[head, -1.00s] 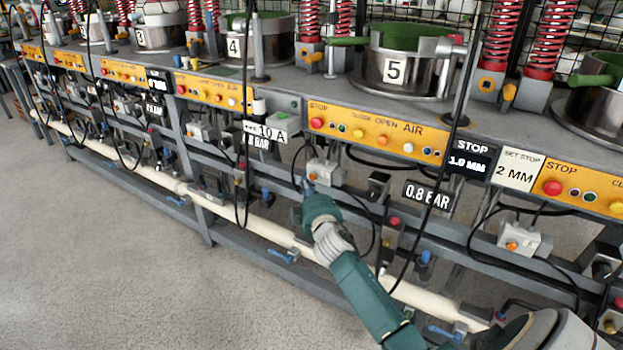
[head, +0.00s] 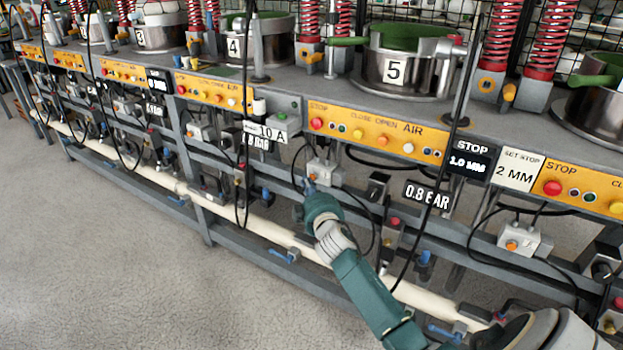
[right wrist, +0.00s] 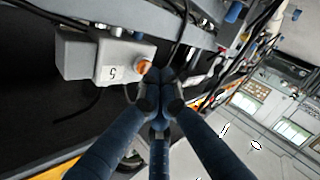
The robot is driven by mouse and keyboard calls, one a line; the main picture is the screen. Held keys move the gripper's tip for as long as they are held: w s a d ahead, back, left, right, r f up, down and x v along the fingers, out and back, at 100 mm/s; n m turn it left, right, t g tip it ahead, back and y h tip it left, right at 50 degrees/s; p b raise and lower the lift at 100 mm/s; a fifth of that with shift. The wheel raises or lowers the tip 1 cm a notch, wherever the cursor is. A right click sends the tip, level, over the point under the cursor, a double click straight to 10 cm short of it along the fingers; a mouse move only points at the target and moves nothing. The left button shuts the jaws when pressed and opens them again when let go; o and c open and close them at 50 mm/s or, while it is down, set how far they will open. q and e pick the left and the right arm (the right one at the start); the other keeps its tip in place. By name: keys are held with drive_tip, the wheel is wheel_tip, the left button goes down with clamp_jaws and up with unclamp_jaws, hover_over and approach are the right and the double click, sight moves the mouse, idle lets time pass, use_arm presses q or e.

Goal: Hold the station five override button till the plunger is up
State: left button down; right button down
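The station five override button is an orange button (right wrist: 143,67) on a grey box (right wrist: 112,58) marked 5 in the right wrist view. In the head view the grey box (head: 326,173) hangs under the station's yellow panel. My right gripper (head: 309,188) is just below and in front of the box. In the right wrist view its blue fingers (right wrist: 165,78) are drawn together with nothing between them. Their tips are right beside the orange button; I cannot tell whether they touch it. The station five press (head: 395,72) is a steel pot with a green top. Its plunger's height is unclear.
The station five panel (head: 375,132) carries red, yellow, orange and white buttons. A 0.8 bar sign (head: 427,196), hanging black cables and a cream pipe (head: 265,228) lie around my right arm. Another grey box with an orange button (head: 512,243) is to the right. The floor at left is clear.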

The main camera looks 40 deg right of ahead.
use_arm(q)
drive_tip(key=shift+w, duration=0.1)
use_arm(e)
drive_tip(key=shift+w+d+r, duration=0.1)
drive_tip(key=shift+w+d, duration=0.1)
drive_tip(key=shift+d, duration=0.25)
idle(0.4)
use_arm(q)
drive_tip(key=shift+r, duration=0.1)
drive_tip(key=shift+s+f, duration=0.3)
drive_tip(key=shift+f, duration=0.45)
use_arm(e)
drive_tip(key=shift+s+a, duration=0.35)
drive_tip(key=shift+a, duration=0.45)
use_arm(q)
drive_tip(key=shift+f+p, duration=0.35)
drive_tip(key=shift+f, duration=0.25)
use_arm(e)
drive_tip(key=a, duration=0.1)
drive_tip(key=s+a, duration=0.1)
drive_tip(key=a, duration=0.1)
drive_tip(key=s+a, duration=0.1)
drive_tip(key=shift+a, duration=0.35)
